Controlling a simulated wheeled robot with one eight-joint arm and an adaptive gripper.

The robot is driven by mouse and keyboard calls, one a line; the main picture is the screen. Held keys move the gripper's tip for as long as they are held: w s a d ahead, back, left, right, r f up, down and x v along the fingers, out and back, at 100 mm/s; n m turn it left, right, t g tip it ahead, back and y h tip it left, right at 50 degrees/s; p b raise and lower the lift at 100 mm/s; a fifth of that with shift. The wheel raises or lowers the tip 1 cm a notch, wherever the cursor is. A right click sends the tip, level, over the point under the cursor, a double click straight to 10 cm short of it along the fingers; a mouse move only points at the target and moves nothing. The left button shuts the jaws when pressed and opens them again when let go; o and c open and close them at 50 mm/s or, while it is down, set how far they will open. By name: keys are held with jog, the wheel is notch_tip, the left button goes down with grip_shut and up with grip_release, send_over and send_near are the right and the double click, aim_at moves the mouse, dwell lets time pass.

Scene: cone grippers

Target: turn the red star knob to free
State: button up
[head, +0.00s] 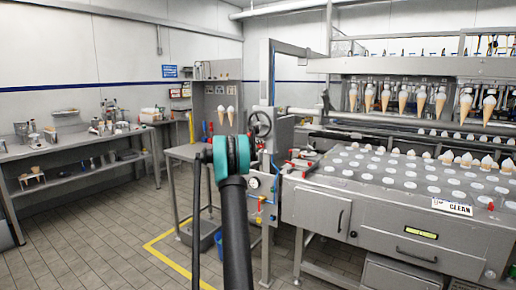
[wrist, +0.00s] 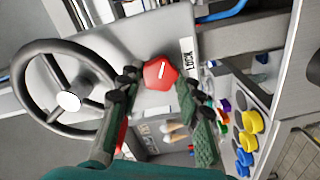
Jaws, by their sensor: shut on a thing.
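The red star knob (wrist: 161,72) sits on a light grey panel in the wrist view, with a short white line on its face. A white label reading LOCK (wrist: 188,53) is right beside it; I see no FREE label. My gripper (wrist: 158,80) has one dark, green-padded finger on each side of the knob and is shut on it. In the head view my arm stands in front of the panel, and I cannot make out the knob or the fingertips there.
A grey handwheel (wrist: 68,100) is close to the left finger; it also shows in the head view (head: 260,123). Yellow and blue knobs (wrist: 250,122) are at the right. The cone machine (head: 390,190) stands right of my arm. Open tiled floor (head: 110,250) lies left.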

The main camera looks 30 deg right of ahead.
jog(key=n, duration=0.5)
jog(key=shift+n, duration=0.3)
dwell(0.4)
jog(key=o, duration=1.2)
jog(key=shift+c, duration=0.2)
jog(key=shift+a, duration=0.1)
jog(key=v, duration=0.7)
jog(key=shift+a, duration=0.4)
jog(key=shift+s, duration=0.15)
